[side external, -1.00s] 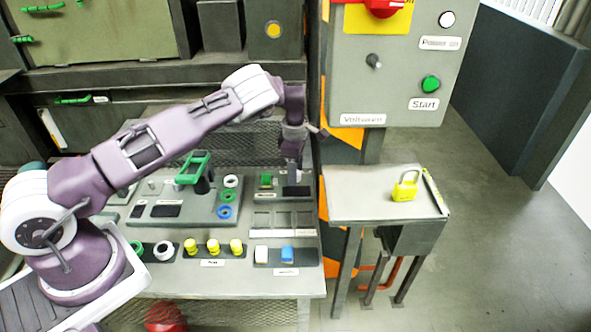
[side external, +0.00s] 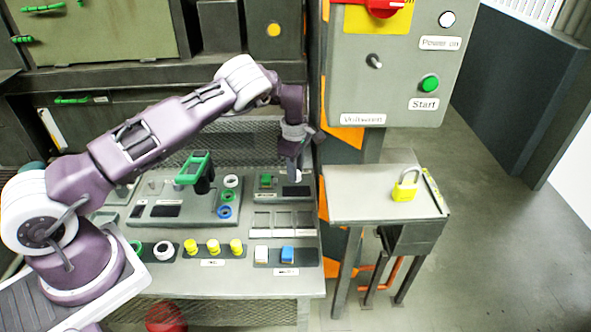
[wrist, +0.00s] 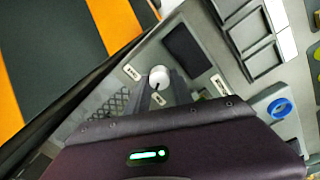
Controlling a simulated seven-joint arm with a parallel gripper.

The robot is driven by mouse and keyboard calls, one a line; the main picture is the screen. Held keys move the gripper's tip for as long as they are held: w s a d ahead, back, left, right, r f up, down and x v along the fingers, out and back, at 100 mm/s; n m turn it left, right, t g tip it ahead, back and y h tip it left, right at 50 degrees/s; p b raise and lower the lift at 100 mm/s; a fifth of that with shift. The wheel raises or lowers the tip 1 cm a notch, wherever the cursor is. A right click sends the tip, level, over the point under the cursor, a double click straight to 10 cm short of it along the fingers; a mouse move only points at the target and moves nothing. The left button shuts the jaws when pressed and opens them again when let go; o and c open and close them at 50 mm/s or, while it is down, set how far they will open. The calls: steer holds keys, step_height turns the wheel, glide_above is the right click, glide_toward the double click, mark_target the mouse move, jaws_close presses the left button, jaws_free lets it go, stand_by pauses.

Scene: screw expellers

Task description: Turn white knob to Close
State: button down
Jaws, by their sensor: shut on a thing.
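The white knob (wrist: 158,75) sits on a small grey panel in the wrist view, with a dark pointer line on its face. Small labels stand around it, too small to read. My gripper (wrist: 161,88) has its two fingers at the knob, one on each side, and is shut on it. In the side view my gripper (side external: 296,170) points down at the right end of the bench panel. The knob is mostly hidden there by the fingers.
A green switch (side external: 266,181) is just left of my gripper. Blue and green rings (side external: 225,212), yellow buttons (side external: 213,247) and a green handle (side external: 193,168) stand further left. A side table with a yellow padlock (side external: 405,187) is at right.

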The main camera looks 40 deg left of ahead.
steer(key=m, duration=1.3)
steer(key=shift+w+h, duration=0.1)
steer(key=shift+h, duration=0.2)
steer(key=shift+m, duration=0.4)
steer(key=c, duration=1.1)
jaws_free()
